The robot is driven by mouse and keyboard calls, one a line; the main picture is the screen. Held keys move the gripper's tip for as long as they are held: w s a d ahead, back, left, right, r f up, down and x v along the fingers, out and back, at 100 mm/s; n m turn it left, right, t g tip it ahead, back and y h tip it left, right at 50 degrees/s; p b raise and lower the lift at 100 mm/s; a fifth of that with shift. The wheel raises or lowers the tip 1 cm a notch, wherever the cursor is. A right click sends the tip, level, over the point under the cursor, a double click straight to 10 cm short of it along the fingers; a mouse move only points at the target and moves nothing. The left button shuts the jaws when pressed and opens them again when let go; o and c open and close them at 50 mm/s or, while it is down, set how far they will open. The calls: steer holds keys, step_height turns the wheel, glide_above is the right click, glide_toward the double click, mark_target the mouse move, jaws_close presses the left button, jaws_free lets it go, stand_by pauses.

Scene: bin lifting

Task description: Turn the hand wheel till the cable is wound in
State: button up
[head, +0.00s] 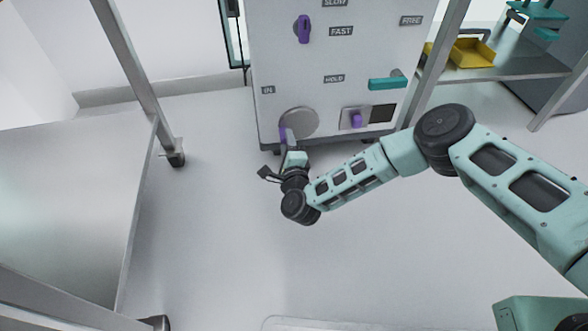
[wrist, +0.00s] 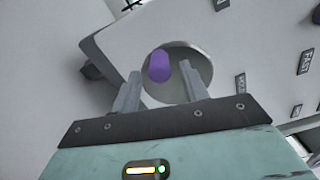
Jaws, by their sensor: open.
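The hand wheel (head: 300,123) is a round grey disc low on the front of the white cabinet. It also shows in the wrist view (wrist: 204,66), with a purple handle (wrist: 159,66) near its left edge. My gripper (wrist: 158,82) is open, its two grey fingers pointing at the wheel with the purple handle between or just beyond their tips. I cannot tell whether they touch it. In the head view my gripper (head: 288,140) is at the wheel's lower left and partly covers the handle. No cable can be made out.
The white cabinet (head: 290,60) also carries a purple knob (head: 304,29), a teal lever (head: 387,84) and a small purple switch (head: 356,120). A metal table (head: 70,190) stands at the left. A shelf with a yellow tray (head: 472,53) is at the right. The floor before the cabinet is clear.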

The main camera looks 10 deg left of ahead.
steer(key=p+v, duration=0.6)
steer(key=v, duration=0.8)
steer(key=shift+s, duration=0.25)
